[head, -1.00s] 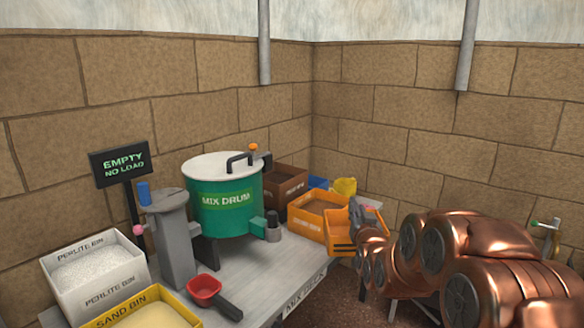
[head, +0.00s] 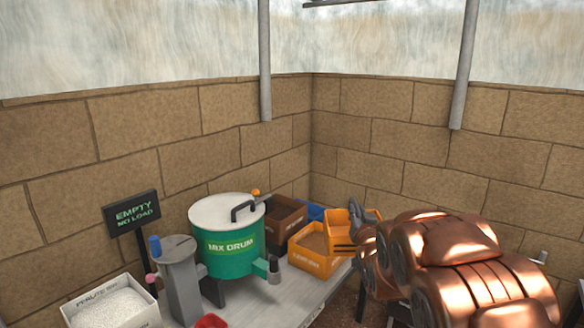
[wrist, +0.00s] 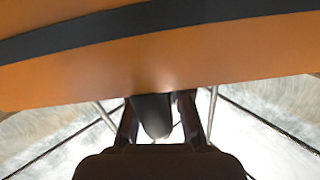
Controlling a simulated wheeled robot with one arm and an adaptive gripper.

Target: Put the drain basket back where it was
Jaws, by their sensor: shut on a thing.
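The orange drain basket (head: 340,242), with dark bands, is held up at the right rear of the bench in the head view. My gripper (head: 356,207) is shut on it at its upper right side. In the wrist view the basket's orange wall with a black band (wrist: 160,75) fills the upper part, and a dark piece (wrist: 152,115) of it sits between my fingers (wrist: 158,112). The basket overlaps the right side of an orange bin in the head view; I cannot tell whether they touch.
The orange bin (head: 312,261), brown bin (head: 286,232) and a blue item (head: 316,212) stand at the bench's rear. The green mix drum (head: 226,250), a grey post (head: 181,285), an "EMPTY NO LOAD" sign (head: 132,213) and a white perlite bin (head: 112,312) are further left. Bare bench (head: 270,300) lies in front.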

